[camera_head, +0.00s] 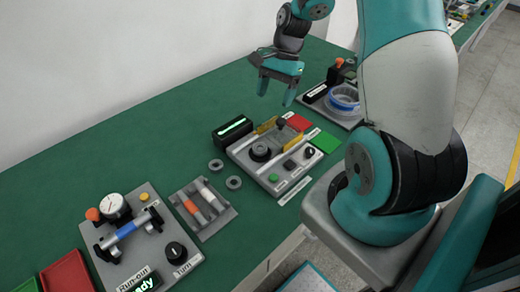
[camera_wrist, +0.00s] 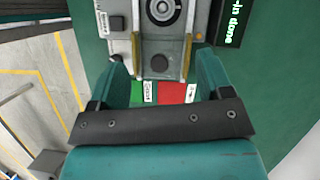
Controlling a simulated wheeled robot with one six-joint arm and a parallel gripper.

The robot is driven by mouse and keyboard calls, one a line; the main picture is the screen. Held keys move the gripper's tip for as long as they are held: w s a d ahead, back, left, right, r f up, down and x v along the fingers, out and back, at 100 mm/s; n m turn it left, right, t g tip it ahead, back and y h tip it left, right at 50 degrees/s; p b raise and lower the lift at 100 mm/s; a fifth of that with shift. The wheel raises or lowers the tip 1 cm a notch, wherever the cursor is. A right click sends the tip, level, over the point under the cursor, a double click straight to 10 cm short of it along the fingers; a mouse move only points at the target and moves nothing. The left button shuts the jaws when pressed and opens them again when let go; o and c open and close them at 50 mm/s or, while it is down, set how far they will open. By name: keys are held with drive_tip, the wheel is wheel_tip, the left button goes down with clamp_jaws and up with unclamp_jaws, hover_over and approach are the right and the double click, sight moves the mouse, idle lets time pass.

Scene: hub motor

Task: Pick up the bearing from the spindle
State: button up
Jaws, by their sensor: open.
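A grey station plate (camera_head: 238,152) stands on the green table in the middle of the head view. In the wrist view the ring (camera_wrist: 162,9) is at the top edge, partly cut off. My gripper (camera_head: 276,94) is open and empty, above and behind the station. In the wrist view its fingers (camera_wrist: 162,78) are spread, with the ring beyond them.
Two loose rings (camera_head: 216,165) lie left of the station. A black display box (camera_head: 232,130) and yellow rails (camera_head: 266,125) stand on the station's far side. Red (camera_head: 299,122) and green (camera_head: 324,140) pads lie right. A shaft tray (camera_head: 203,208) and dial gauge fixture (camera_head: 135,235) are further left.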

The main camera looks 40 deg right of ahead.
drive_tip(key=p, duration=0.2)
approach(258, 152)
wheel_tip(258, 152, down, 3)
drive_tip(key=shift+a+f, duration=0.1)
drive_tip(key=shift+w+p+x, duration=0.15)
drive_tip(key=shift+p+x, duration=0.2)
drive_tip(key=shift+x, duration=1)
drive_tip(key=shift+w+p+x, duration=0.1)
drive_tip(key=shift+p+x, duration=0.25)
drive_tip(key=shift+x, duration=1)
drive_tip(key=shift+a, duration=0.1)
drive_tip(key=c, duration=1)
